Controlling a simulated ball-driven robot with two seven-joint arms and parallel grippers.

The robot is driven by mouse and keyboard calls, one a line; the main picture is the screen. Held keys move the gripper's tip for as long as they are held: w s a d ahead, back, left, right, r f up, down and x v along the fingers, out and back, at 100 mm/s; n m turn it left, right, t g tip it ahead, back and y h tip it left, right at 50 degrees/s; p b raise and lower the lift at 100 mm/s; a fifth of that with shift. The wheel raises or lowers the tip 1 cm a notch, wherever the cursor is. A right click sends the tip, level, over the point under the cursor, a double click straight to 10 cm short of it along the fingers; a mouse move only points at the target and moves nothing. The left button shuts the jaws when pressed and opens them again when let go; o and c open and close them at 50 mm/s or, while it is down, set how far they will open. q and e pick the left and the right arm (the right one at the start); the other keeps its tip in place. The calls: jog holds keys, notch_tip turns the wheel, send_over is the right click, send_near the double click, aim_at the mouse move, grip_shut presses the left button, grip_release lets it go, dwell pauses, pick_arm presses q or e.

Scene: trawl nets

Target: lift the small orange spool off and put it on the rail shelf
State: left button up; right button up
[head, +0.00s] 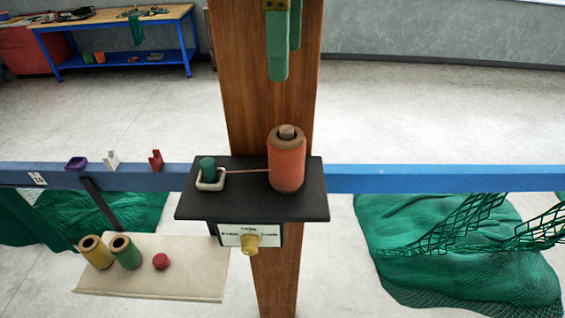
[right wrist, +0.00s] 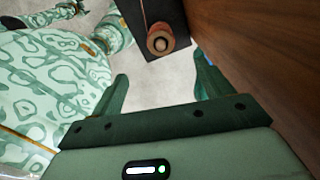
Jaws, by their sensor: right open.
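The orange spool (head: 287,168) stands upright on a black platform (head: 250,203) fixed to a wooden post, with a peg end showing at its top. It also shows from above in the right wrist view (right wrist: 176,48). A thin thread runs left from it to a small green spool (head: 208,168) in a pale dish. A beige shelf (head: 190,285) sits lower left, below the blue rail. My right gripper (head: 287,62) is open and empty, high above the orange spool in front of the post; its fingers frame bare floor in the wrist view (right wrist: 160,88). My left gripper is not in view.
The wooden post (head: 250,95) rises close behind the platform. On the shelf stand a yellow spool (head: 96,252), a green spool (head: 126,252) and a red ball (head: 161,262); its right part is free. Small holders line the blue rail (head: 440,178). Green nets hang below.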

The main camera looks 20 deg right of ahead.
aim_at(287, 148)
jog(key=f, duration=0.7)
jog(key=f+b, duration=0.1)
jog(key=f, duration=0.3)
jog(key=shift+w+f, duration=0.25)
jog(key=shift+w, duration=0.05)
jog(key=f, duration=0.4)
jog(key=shift+s+d+f+p, duration=0.1)
jog(key=shift+s+f+p, duration=0.2)
jog(key=shift+s+p, duration=0.1)
jog(key=shift+w+f, duration=0.15)
jog(key=shift+f, duration=0.15)
jog(key=c, duration=1.1)
